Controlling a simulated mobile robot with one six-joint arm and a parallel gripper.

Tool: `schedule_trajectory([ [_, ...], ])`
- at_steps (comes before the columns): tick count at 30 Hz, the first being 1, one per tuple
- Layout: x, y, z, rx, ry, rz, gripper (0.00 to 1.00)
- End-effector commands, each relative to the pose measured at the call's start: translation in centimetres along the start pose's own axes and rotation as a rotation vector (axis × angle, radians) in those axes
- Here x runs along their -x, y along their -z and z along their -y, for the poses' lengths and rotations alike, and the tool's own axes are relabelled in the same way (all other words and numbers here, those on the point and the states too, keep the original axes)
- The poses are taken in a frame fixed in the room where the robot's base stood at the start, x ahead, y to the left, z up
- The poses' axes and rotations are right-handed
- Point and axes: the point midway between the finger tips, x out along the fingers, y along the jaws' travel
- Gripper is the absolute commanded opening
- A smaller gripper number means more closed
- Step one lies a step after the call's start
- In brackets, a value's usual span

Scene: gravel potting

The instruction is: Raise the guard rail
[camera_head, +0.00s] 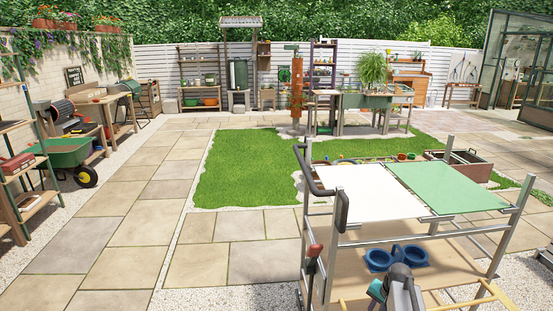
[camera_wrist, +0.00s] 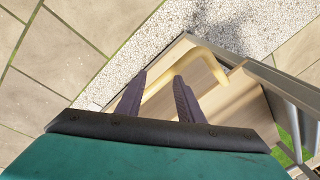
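A pale yellow bent bar, which looks like the guard rail (camera_wrist: 203,50), shows in the wrist view just beyond my fingertips, along the edge of a light wooden shelf. In the head view a yellow bar (camera_head: 468,303) runs low along the near side of a metal-framed cart (camera_head: 436,240). My gripper (camera_wrist: 159,76) is open and empty, with two dark fingers apart over the shelf. In the head view my teal and dark wrist shows at the bottom, before the cart; the fingertips cannot be made out.
The cart carries a white panel (camera_head: 366,190) and a green panel (camera_head: 445,186) on top. Blue cups (camera_head: 396,257) stand on its shelf. A black handle and a red-knobbed lever (camera_head: 315,250) are at its left. Paving left of the cart is clear.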

Motion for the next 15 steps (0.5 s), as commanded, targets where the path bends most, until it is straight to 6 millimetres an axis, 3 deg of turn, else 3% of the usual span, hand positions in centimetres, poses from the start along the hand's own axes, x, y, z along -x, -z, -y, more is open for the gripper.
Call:
schedule_trajectory([
  [1,-0.1,-2.3,0.8,0.061,-0.009,0.010,0.34],
  [6,-0.7,-8.0,2.7,0.257,-0.041,0.039,0.34],
  [15,-1.1,-16.9,4.4,0.575,-0.090,0.085,0.34],
])
